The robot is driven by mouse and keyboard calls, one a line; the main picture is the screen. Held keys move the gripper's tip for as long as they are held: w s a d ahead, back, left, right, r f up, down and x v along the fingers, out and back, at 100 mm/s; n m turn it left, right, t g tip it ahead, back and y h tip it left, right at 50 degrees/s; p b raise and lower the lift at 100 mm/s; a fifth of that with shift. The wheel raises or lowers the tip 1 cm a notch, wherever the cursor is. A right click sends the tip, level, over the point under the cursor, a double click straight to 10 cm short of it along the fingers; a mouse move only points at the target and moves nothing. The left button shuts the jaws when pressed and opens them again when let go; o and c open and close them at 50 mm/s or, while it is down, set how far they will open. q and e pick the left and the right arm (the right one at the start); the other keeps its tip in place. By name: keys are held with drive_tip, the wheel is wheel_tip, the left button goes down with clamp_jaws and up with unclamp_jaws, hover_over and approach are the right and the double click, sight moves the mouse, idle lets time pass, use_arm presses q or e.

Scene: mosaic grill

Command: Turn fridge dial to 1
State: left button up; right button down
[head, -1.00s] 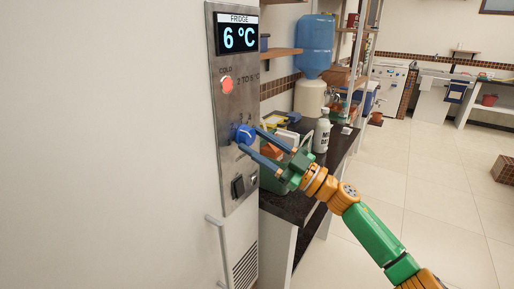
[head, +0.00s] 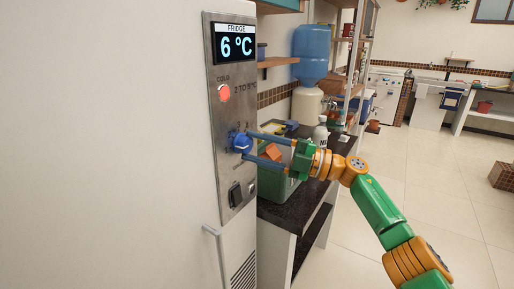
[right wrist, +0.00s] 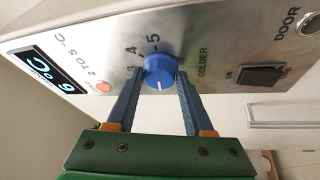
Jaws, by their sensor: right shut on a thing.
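The blue fridge dial (head: 240,143) sits on the steel control panel (head: 226,120) below the red light. In the right wrist view the dial (right wrist: 160,70) has a white mark pointing down toward my gripper's palm. Numerals including 4 and 5 show beyond it; the numeral 1 cannot be made out. My right gripper (right wrist: 159,76) is shut on the dial, one finger on each side. The display (head: 235,42) reads 6 °C. My left gripper is in neither view.
A dark rocker switch (head: 235,194) lies below the dial, and the fridge handle (head: 216,255) sticks out lower down. A counter (head: 300,208) with a green crate (head: 273,184) and a white bottle (head: 320,134) stands right of the fridge, near my right arm.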

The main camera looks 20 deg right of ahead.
drive_tip(key=shift+r+n+g, duration=0.1)
drive_tip(key=shift+n+g, duration=0.2)
drive_tip(key=shift+n, duration=0.4)
drive_tip(key=shift+c, duration=1.4)
unclamp_jaws()
drive_tip(key=shift+w, duration=0.1)
drive_tip(key=shift+d+f, duration=0.2)
drive_tip(key=r+b+v, duration=0.1)
drive_tip(key=b+v, duration=0.1)
drive_tip(key=v, duration=0.4)
drive_tip(key=shift+s+d+f, duration=0.3)
drive_tip(key=shift+d+f, duration=0.05)
drive_tip(key=shift+f, duration=0.05)
